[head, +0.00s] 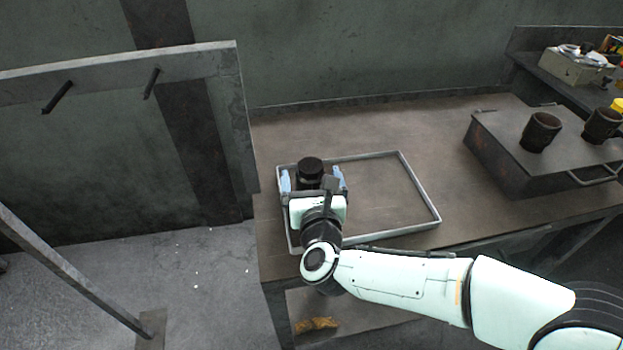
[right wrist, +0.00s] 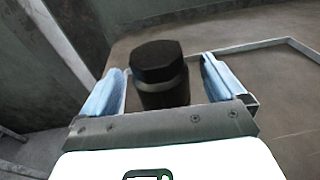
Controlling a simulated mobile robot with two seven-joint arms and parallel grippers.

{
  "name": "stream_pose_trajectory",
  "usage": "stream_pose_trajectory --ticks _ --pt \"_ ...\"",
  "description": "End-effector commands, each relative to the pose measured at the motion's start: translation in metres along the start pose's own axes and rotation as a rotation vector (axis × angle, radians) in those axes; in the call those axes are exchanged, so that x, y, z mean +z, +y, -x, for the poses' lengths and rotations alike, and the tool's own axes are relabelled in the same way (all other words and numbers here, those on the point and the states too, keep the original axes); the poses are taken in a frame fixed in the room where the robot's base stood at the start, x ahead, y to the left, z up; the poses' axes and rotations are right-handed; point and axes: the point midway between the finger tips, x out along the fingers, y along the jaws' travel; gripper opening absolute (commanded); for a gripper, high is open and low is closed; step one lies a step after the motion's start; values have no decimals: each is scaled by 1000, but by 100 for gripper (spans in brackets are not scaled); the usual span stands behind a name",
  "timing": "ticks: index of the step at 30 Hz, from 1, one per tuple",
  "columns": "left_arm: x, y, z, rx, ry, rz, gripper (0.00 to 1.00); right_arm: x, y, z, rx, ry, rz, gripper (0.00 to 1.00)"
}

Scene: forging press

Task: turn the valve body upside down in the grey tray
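The valve body (head: 310,170) is a dark, roughly cylindrical piece with a wider faceted top, standing in the left part of the grey tray (head: 420,196). In the right wrist view the valve body (right wrist: 160,78) stands between the two blue fingers of my right gripper (right wrist: 162,92). A gap shows on each side, so the fingers do not touch it there. My right gripper (head: 312,180) is open around it, and its palm and wrist hide the near left part of the tray. The valve body's lower end is hidden. My left gripper is not in view.
The rest of the tray is empty. A dark metal box (head: 500,160) with two dark cups (head: 540,132) on top stands to the right on the bench (head: 300,125). A metal frame with pegs (head: 150,82) stands at the left, close to the bench's left edge.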

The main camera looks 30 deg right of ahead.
Motion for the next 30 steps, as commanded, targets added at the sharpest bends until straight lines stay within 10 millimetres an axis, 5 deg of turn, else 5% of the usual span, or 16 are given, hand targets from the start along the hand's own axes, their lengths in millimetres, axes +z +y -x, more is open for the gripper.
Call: stream_pose_trajectory --ticks 11,24,30 --pt "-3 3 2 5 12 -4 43 0 1 13 3 3 1 96" --pt "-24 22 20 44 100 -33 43 1 1 106 4 -1 1 96" --pt "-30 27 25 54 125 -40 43 0 0 129 2 0 1 96"
